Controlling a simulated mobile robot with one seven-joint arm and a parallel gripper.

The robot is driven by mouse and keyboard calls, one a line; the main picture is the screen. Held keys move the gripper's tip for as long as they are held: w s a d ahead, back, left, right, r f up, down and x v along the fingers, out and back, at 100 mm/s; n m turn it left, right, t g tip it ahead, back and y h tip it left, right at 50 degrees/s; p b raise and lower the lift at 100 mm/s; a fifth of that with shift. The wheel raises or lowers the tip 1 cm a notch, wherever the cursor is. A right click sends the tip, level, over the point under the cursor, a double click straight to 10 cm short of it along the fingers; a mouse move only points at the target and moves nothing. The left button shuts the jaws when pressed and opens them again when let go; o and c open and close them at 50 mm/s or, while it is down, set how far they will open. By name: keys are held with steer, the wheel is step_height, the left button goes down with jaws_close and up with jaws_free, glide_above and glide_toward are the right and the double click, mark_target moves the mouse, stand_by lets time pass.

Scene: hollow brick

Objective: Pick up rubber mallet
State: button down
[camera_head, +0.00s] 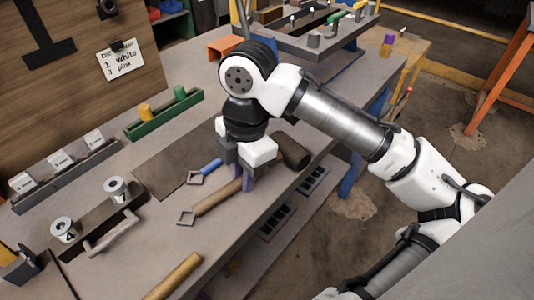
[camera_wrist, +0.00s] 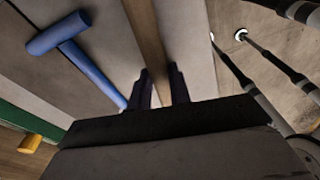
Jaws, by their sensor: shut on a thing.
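The rubber mallet has a dark cylindrical head (camera_head: 291,149) near the bench's front edge, and its light wooden handle (camera_head: 215,198) runs left and forward along the bench top. My gripper (camera_head: 248,184) points down over the handle, close to the head, with its fingers shut on it. In the wrist view the wooden handle (camera_wrist: 148,35) runs up between my two dark fingers (camera_wrist: 162,88). The mallet head does not show in the wrist view. I cannot tell whether the mallet is clear of the bench.
A blue-handled tool (camera_head: 210,166) lies close behind my gripper, and a blue T-shaped tool shows in the wrist view (camera_wrist: 85,60). Another wooden rod (camera_head: 175,277) lies at the front. A green tray (camera_head: 165,117) and metal rolls (camera_head: 116,188) stand further left.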

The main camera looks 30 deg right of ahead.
stand_by(0.3)
step_height(320, 180, up, 10)
steer(key=shift+p, duration=0.45)
stand_by(0.7)
